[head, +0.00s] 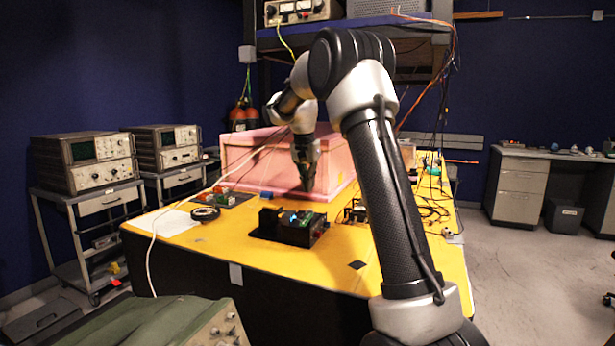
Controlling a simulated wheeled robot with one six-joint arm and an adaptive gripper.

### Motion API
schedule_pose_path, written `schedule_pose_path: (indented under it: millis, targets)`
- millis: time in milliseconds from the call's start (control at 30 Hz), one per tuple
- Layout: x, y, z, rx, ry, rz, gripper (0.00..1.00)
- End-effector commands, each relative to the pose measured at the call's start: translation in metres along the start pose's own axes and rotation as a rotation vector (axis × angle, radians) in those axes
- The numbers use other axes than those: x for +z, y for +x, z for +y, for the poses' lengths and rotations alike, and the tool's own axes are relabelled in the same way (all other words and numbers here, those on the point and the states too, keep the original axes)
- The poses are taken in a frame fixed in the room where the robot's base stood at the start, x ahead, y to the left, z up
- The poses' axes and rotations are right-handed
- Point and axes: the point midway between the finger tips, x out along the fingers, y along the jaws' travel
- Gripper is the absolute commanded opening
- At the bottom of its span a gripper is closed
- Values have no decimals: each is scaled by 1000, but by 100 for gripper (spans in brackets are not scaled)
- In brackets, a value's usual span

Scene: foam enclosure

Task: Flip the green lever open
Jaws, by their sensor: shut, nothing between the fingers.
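My gripper (307,187) points down in front of the pink foam enclosure (245,180), above the yellow tabletop. It is shut with nothing in it. A black device (298,234) with a small blue light and a green patch on top stands on the table just below and in front of my gripper. A dark board (230,199) with small green and orange parts lies to the left. I cannot tell which green part is the lever, or its position. Whether the gripper touches anything is unclear.
The yellow table (215,245) has a bare strip at its front left. A black round coil (206,214) lies there. Loose cables and small electronics (430,205) crowd the right side behind my arm. A shelf (400,40) hangs over the back.

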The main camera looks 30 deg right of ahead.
Motion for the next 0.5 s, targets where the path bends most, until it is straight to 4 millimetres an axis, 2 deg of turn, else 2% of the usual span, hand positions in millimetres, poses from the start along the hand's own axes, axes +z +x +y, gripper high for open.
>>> schedule_pose_path:
  millis: [100,233,500]
  targets:
    - [1,28,0,3,0,-3,0]
    - [1,53,0,3,0,-2,0]
    - [0,82,0,1,0,0,0]
